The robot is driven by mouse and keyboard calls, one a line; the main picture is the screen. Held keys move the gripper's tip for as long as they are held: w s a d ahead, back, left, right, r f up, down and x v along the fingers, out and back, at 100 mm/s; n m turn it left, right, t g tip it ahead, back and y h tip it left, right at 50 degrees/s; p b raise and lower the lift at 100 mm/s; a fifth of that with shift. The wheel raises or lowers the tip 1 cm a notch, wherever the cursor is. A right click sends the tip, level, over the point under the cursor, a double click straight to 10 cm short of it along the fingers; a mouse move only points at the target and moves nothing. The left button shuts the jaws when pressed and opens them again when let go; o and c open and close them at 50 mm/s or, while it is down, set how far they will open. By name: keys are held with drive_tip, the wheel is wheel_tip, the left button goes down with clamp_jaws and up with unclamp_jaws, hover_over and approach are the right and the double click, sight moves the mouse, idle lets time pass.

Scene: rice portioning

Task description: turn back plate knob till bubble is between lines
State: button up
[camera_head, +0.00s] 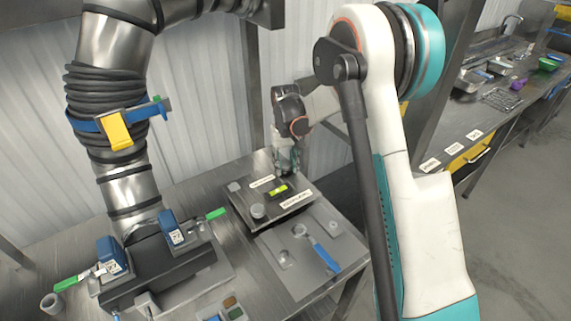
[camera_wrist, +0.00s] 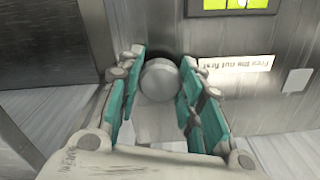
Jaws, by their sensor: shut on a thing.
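A dark plate (camera_head: 238,203) lies on the metal bench and carries a yellow-green bubble level (camera_head: 278,189). The bubble's place against the lines is too small to tell; in the wrist view the level (camera_wrist: 237,5) is cut off at the top. My gripper (camera_head: 287,160) is at the plate's back edge. In the wrist view its teal-padded fingers (camera_wrist: 158,98) are on both sides of a round grey knob (camera_wrist: 159,79), shut on it. In the head view this knob is hidden behind the gripper. Other knobs sit at the plate's front (camera_head: 258,211) and left (camera_head: 234,187).
A panel with a blue-handled wrench (camera_head: 325,256) lies in front of the plate. A large steel pipe (camera_head: 130,190) and valves with blue bodies (camera_head: 172,228) and green levers stand at left. A label (camera_wrist: 235,70) lies right of the gripped knob.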

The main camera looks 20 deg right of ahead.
sight(285, 163)
drive_tip(key=m, duration=1)
drive_tip(key=shift+b, duration=0.3)
drive_tip(key=shift+m, duration=0.3)
drive_tip(key=o, duration=1.1)
drive_tip(key=shift+c, duration=0.2)
wheel_tip(285, 163, up, 12)
